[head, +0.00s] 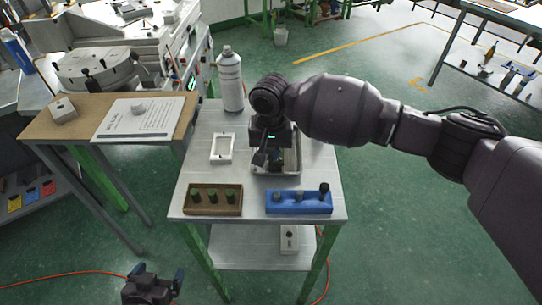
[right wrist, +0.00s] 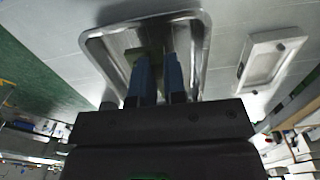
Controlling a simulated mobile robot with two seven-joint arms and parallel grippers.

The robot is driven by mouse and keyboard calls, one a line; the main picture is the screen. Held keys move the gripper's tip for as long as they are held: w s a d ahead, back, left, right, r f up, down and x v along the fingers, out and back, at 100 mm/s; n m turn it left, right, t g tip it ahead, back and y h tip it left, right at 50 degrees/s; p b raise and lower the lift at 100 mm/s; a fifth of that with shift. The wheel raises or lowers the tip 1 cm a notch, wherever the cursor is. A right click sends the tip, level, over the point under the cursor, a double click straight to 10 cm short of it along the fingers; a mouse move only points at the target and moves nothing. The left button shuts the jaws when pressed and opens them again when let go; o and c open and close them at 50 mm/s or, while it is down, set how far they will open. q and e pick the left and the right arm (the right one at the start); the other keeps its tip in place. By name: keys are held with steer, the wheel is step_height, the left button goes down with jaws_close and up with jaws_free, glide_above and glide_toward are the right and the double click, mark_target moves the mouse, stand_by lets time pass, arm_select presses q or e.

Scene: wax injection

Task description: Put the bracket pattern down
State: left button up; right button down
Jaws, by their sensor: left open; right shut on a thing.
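My right gripper (head: 262,160) reaches down over the metal tray (head: 298,168) on the small table. In the right wrist view its two blue fingers (right wrist: 158,72) point into the tray (right wrist: 204,28) and are close together. They are shut on a small dark green piece, the bracket pattern (right wrist: 151,50), mostly hidden by the fingers. I cannot tell whether the piece touches the tray floor. My left gripper (head: 156,277) is low at the bottom of the head view, open and empty, away from the table.
On the table (head: 180,207) stand a brown block (head: 213,211) with several green pegs, a blue holder (head: 298,209), a white frame (head: 222,148) and a spray can (head: 230,80). A side table (head: 85,120) holds a paper sheet.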

mark_target(271, 153)
step_height(271, 153, down, 2)
steer(key=shift+f, duration=0.1)
steer(key=c, duration=1.2)
jaws_free()
step_height(271, 153, up, 12)
steer(key=shift+r+p, duration=0.2)
steer(key=shift+p, duration=0.4)
steer(key=shift+f, duration=0.1)
